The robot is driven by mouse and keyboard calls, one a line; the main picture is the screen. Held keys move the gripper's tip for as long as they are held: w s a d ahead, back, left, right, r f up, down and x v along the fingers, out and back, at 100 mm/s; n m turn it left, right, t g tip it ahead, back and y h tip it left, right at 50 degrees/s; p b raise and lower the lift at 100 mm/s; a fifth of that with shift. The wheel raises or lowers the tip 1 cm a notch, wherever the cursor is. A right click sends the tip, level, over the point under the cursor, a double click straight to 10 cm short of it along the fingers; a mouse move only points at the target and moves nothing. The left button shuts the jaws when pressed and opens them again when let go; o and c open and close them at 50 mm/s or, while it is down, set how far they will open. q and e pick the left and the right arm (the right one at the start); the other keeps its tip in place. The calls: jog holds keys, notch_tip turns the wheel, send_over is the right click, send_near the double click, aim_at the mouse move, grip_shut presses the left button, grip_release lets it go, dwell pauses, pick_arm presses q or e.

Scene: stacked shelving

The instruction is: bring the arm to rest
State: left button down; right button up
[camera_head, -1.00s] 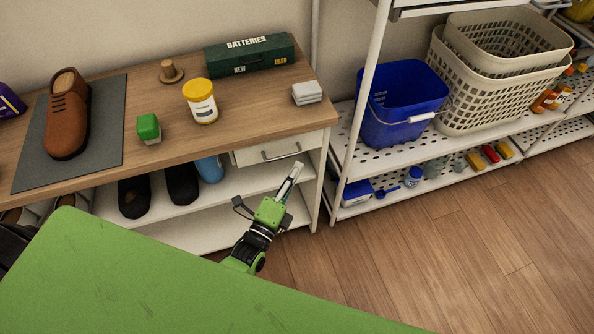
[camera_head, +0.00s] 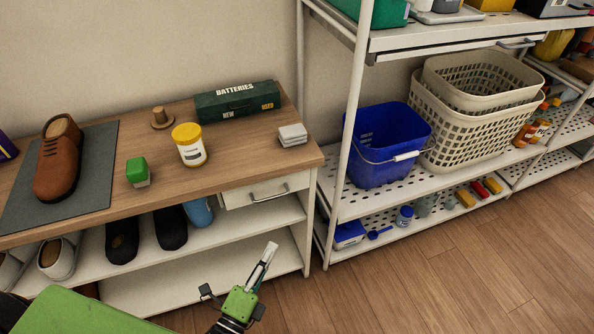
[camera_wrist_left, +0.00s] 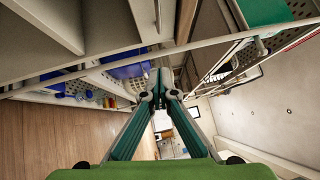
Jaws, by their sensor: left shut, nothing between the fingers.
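My left gripper (camera_head: 269,248) is low in the middle of the head view, in front of the bench's lower shelves. Its fingers are together with nothing between them. In the left wrist view the two fingers (camera_wrist_left: 160,80) meet at their tips, and open room shows past them. My right gripper is in neither view.
The wooden bench (camera_head: 225,167) holds a brown shoe (camera_head: 57,165), a yellow-lidded jar (camera_head: 189,146), a green-topped block (camera_head: 138,171) and a batteries box (camera_head: 237,100). A drawer (camera_head: 263,190) sits beneath. White shelving (camera_head: 345,205) with a blue bucket (camera_head: 385,150) stands right. Wooden floor (camera_head: 450,270) is clear.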

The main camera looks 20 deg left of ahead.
pick_arm(q)
jog(key=s+f+n+g, duration=0.3)
jog(key=s+f, duration=0.1)
jog(key=f, duration=0.5)
jog(key=s+a+f+n+g+y, duration=0.1)
jog(key=s+f+n+g, duration=0.2)
jog(key=f, duration=0.7)
jog(key=s+f+n+g, duration=0.3)
jog(key=s+f, duration=0.1)
jog(key=f, duration=0.5)
jog(key=s+a+f+n+g, duration=0.1)
jog(key=s+f+n+g, duration=0.2)
jog(key=s, duration=0.4)
jog(key=s+a+f+n+g+y, duration=0.1)
jog(key=s+a+f+n+g, duration=0.1)
jog(key=s+f, duration=0.4)
jog(key=s+a+f+n+g+y, duration=0.1)
jog(key=s+f+n+g, duration=0.3)
jog(key=s, duration=0.6)
jog(key=shift+a+f+n, duration=0.3)
jog(key=shift+a+f, duration=0.05)
jog(key=shift+f, duration=0.15)
